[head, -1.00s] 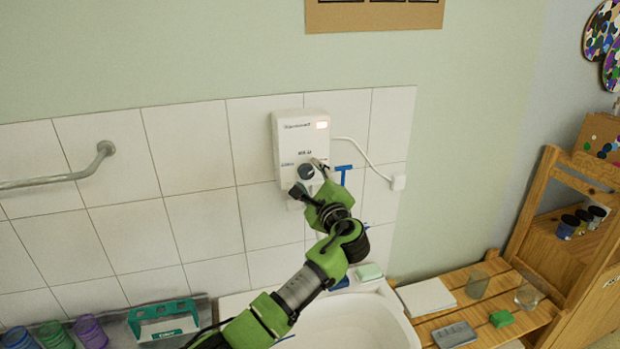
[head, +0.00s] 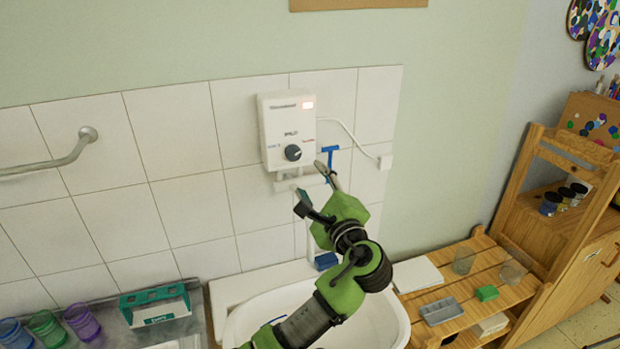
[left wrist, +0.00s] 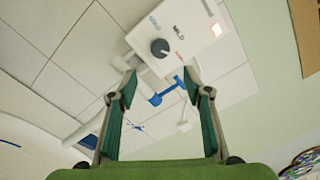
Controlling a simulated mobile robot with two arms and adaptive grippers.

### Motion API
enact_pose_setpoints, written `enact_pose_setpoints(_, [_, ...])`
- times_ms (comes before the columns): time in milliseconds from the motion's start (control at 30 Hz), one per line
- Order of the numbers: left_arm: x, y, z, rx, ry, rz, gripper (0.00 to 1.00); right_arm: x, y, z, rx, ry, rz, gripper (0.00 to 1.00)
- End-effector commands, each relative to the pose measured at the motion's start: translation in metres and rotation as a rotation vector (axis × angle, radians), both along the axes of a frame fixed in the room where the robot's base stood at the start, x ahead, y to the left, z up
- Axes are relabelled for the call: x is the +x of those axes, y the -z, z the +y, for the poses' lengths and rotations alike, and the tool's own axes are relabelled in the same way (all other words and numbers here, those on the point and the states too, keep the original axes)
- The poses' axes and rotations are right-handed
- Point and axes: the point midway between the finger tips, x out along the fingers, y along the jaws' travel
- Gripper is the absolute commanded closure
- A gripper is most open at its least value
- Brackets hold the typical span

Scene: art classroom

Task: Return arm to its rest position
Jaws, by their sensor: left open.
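My left gripper (head: 312,183) is open and empty in front of the tiled wall, just below a white wall heater (head: 288,118). The heater has a dark round knob (head: 292,152) and a lit red display. In the left wrist view, the two fingers of my left gripper (left wrist: 160,90) are spread wide with nothing between them. The heater (left wrist: 195,28) and its knob (left wrist: 160,48) show beyond the fingertips, apart from them. My right gripper is in neither view.
A white sink (head: 245,325) lies under the arm. A blue squeegee-like tool (head: 329,152) hangs beside the heater. A grey grab rail (head: 70,155) is on the left wall. A wooden slatted bench (head: 465,275) stands at right. Coloured cups (head: 82,320) and a green-framed box (head: 155,303) are at lower left.

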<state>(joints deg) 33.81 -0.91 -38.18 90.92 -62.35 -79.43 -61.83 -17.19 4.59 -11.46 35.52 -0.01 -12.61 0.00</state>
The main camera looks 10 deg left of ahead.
Motion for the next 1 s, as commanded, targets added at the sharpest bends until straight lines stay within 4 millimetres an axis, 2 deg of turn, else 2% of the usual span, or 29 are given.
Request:
enact_pose_setpoints(267, [-0.001, 0.004, 0.001, -0.011, 0.001, 0.004, 0.55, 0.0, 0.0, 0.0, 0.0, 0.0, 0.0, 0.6])
enact_pose_setpoints(367, [-0.009, 0.027, 0.007, -0.086, 0.001, 0.028, 0.55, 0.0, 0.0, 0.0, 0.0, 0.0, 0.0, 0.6])
enact_pose_setpoints(467, [-0.028, 0.076, 0.018, -0.256, -0.007, 0.075, 0.55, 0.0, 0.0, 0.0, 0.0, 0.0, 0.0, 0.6])
enact_pose_setpoints(567, [-0.065, 0.14, 0.031, -0.5, -0.045, 0.134, 0.55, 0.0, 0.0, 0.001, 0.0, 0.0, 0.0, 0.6])
enact_pose_setpoints(600, [-0.083, 0.164, 0.036, -0.603, -0.069, 0.154, 0.55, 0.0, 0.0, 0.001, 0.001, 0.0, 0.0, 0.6])
enact_pose_setpoints(700, [-0.131, 0.217, 0.045, -0.845, -0.149, 0.197, 0.55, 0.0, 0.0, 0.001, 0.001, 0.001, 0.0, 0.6])
enact_pose_setpoints(833, [-0.2, 0.267, 0.052, -1.131, -0.285, 0.239, 0.55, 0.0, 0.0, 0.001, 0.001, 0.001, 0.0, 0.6])
enact_pose_setpoints(900, [-0.237, 0.286, 0.054, -1.264, -0.366, 0.251, 0.55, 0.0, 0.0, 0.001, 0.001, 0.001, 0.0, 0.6])
enact_pose_setpoints(1000, [-0.281, 0.3, 0.054, -1.413, -0.471, 0.26, 0.55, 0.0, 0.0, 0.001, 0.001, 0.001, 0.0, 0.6])
